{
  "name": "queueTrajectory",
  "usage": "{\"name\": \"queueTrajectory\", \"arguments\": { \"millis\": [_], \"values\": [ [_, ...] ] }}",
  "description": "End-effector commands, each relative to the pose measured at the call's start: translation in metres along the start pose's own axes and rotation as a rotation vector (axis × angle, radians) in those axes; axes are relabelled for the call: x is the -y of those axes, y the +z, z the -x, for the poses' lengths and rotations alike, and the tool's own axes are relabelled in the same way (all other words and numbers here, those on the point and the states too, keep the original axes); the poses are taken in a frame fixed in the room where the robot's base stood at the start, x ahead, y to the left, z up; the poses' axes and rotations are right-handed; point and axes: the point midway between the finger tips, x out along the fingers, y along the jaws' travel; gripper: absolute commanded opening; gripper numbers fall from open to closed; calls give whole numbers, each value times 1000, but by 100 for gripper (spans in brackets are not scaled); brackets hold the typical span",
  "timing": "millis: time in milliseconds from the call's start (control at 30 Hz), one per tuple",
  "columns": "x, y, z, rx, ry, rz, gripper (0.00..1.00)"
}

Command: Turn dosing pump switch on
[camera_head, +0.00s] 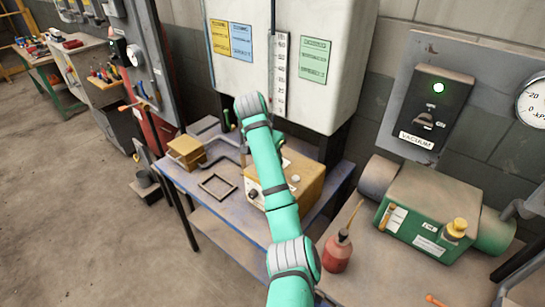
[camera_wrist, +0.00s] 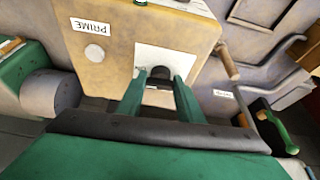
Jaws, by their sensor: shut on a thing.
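The dosing pump is a tan box (camera_head: 300,182) on the blue table, partly hidden behind my arm in the head view. In the wrist view the pump (camera_wrist: 112,62) fills the upper middle, with a PRIME label (camera_wrist: 91,26) and a white plate (camera_wrist: 165,57). A small dark switch (camera_wrist: 160,73) sits on that plate. My gripper (camera_wrist: 160,76) reaches this plate with its two green fingers, one on each side of the dark switch, and is shut on it. The switch's exact position is hard to tell. In the head view my fingers are hidden behind the arm.
The blue table (camera_head: 178,178) also bears a tan block (camera_head: 186,152) and a dark square frame (camera_head: 217,186). A red oil can (camera_head: 338,251) and a green motor (camera_head: 425,205) stand at right. A white tank (camera_head: 345,60) rises behind. A VACUUM switch box (camera_head: 436,108) shows a green light.

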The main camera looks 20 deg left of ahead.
Motion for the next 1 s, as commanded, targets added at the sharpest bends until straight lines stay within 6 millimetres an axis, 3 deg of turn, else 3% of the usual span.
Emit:
{"name": "queueTrajectory", "arguments": {
  "millis": [733,767,800,1000],
  "values": [
    [0,-3,2,-6,29,-79,11],
    [0,-3,2,-6,29,-79,40],
    [0,-3,2,-6,29,-78,50],
    [0,-2,1,-3,30,-76,52]
  ]
}}
